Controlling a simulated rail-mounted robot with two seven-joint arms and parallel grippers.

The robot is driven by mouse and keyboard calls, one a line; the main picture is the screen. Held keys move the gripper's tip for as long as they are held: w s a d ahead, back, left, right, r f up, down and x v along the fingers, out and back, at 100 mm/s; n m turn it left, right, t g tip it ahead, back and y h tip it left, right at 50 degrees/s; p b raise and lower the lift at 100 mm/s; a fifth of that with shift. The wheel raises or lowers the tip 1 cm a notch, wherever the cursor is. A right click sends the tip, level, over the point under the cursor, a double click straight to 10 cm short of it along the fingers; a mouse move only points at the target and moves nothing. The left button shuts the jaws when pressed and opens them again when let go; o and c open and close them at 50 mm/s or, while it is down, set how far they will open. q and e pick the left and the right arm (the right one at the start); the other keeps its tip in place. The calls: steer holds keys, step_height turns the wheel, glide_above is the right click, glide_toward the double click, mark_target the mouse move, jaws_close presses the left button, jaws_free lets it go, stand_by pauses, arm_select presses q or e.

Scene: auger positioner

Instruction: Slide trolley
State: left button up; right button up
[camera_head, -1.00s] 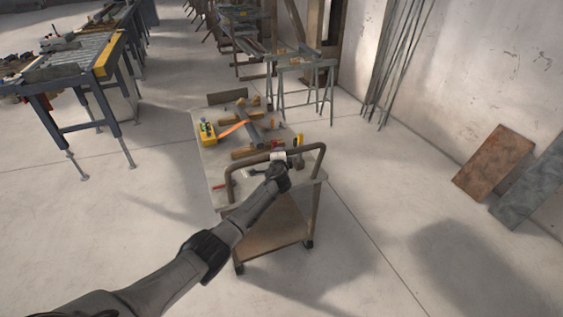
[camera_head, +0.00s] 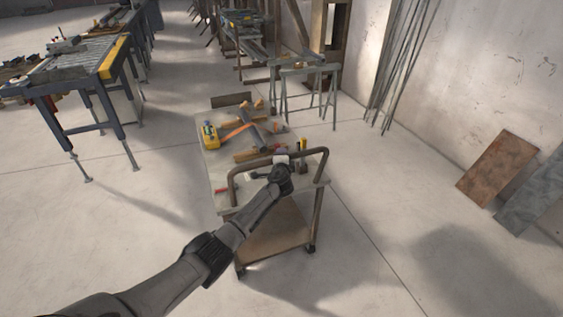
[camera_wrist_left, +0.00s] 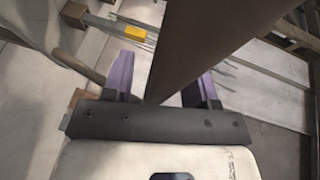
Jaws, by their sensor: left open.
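The trolley (camera_head: 270,240) stands in the middle of the head view, with a grey top, a brown lower shelf and a bent tube handle (camera_head: 318,152) on its near side. My left gripper (camera_head: 280,160) is at the handle's crossbar, and my arm hides part of the trolley. In the left wrist view, the purple fingers of my left gripper (camera_wrist_left: 163,85) are apart, with the brown handle bar (camera_wrist_left: 205,40) passing between them. I cannot tell whether they touch the bar. My right gripper is not in view.
A yellow tool (camera_head: 209,136) and other tools lie on the trolley top. Sawhorses (camera_head: 305,70) stand behind it, and a roller bench (camera_head: 75,70) stands at the left. A rusty plate (camera_head: 497,167) leans on the right wall. The floor beside the trolley is clear.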

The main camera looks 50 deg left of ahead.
arm_select(q)
steer(key=shift+s+d+r+p, duration=0.2)
steer(key=shift+s+d+p, duration=0.1)
steer(key=shift+d, duration=0.05)
steer(key=p+v, duration=0.3)
steer(key=v, duration=0.9)
steer(key=shift+s+d, duration=0.3)
steer(key=shift+s, duration=0.05)
steer(key=shift+f, duration=0.1)
